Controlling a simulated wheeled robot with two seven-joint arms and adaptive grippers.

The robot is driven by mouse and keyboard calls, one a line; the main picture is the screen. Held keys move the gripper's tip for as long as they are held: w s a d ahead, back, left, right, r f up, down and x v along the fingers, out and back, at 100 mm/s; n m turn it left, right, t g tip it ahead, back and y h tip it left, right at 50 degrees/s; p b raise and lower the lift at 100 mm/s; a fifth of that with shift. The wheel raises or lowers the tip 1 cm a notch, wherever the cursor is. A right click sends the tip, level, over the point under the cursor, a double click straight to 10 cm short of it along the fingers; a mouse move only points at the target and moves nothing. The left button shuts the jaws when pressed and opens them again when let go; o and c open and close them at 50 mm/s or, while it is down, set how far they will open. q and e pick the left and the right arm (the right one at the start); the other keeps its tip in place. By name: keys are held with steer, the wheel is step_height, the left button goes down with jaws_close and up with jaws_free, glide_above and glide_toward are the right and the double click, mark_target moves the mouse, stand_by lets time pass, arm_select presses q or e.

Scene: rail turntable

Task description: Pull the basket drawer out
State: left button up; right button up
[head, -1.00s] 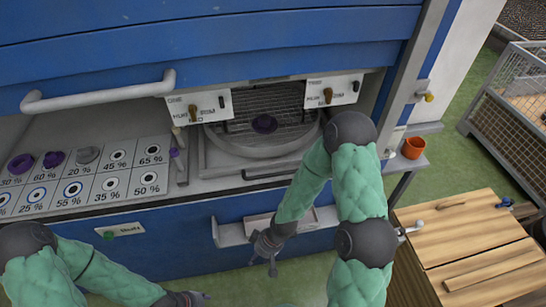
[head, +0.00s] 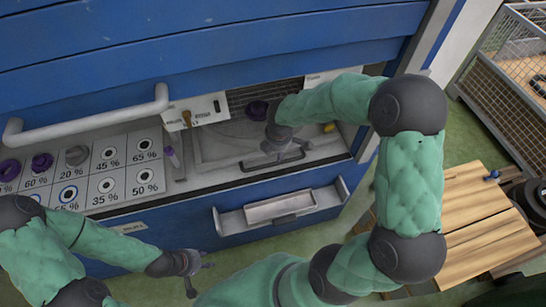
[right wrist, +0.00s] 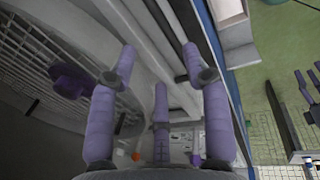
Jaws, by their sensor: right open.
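The basket drawer (head: 222,148) is a grey unit in the blue cabinet, with a grille and a purple knob (head: 257,110) behind. Its dark bar handle (head: 272,160) runs along the front edge. My right gripper (head: 284,153) is over this handle, fingers pointing down and partly hidden by its own wrist. In the right wrist view its purple fingers (right wrist: 160,58) are spread, with a dark bar (right wrist: 168,28) running between the fingertips; contact cannot be told. My left gripper (head: 197,276) hangs empty with fingers apart, in front of the cabinet at lower left.
A panel of percent-marked dials (head: 105,168) lies left of the drawer. A grey tray (head: 280,207) sticks out from the cabinet front below it. A wooden box (head: 470,220) and wire cage (head: 510,90) stand at right. Green floor is open before the cabinet.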

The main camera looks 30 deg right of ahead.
mark_target(274, 163)
steer(key=f+b, duration=0.1)
steer(key=f, duration=0.2)
steer(key=w+f+b, duration=0.1)
steer(key=f, duration=0.2)
steer(key=f+b, duration=0.1)
steer(key=f, duration=0.2)
steer(key=shift+w+d+f, duration=0.2)
steer(key=shift+w+f, duration=0.2)
jaws_close()
